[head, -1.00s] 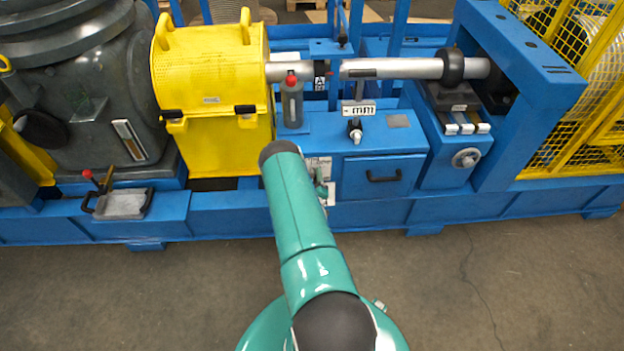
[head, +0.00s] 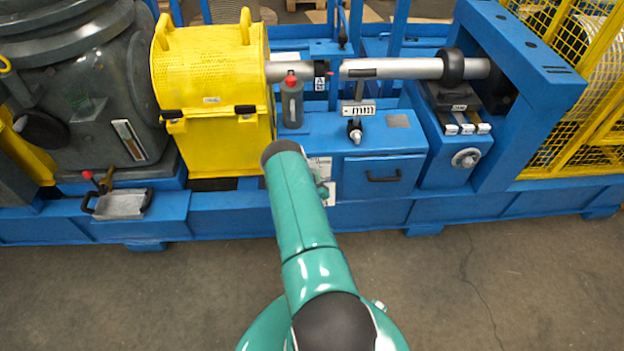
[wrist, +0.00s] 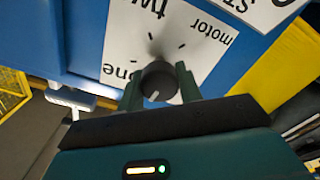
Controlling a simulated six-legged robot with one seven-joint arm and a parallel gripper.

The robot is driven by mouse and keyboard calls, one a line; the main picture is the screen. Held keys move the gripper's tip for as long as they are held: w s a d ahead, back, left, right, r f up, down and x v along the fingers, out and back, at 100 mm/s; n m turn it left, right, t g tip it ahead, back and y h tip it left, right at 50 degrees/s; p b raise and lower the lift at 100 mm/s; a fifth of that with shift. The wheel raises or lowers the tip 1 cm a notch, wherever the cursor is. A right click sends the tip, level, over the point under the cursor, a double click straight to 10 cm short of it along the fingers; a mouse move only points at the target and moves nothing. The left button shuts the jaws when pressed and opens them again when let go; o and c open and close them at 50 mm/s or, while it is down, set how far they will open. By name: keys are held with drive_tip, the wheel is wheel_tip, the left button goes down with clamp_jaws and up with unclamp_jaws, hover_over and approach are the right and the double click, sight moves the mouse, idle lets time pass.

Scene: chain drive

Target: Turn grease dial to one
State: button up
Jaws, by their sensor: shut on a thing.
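In the wrist view the grease dial is a dark round knob (wrist: 158,82) on a white label plate (wrist: 196,38). The plate shows upside down, with the words "one", "two" and "motor" and short tick marks around the knob. A light line shows on the knob's near face; which word it points to is unclear. My gripper (wrist: 160,84) has one finger on each side of the knob and is shut on it. In the head view my arm hides the dial and most of the gripper; part of a white plate (head: 320,166) shows beside the arm.
The blue machine frame (head: 375,133) surrounds the plate. A yellow guard (head: 212,85) stands to the left, and a drawer with a black handle (head: 384,178) is to the right. A yellow mesh cage (head: 572,110) is at far right. The floor in front is clear.

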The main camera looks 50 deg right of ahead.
drive_tip(key=m, duration=0.6)
drive_tip(key=shift+s, duration=0.1)
drive_tip(key=m, duration=0.6)
idle(0.4)
drive_tip(key=o, duration=1)
drive_tip(key=v, duration=1.3)
drive_tip(key=shift+s+a, duration=0.25)
drive_tip(key=shift+s, duration=0.1)
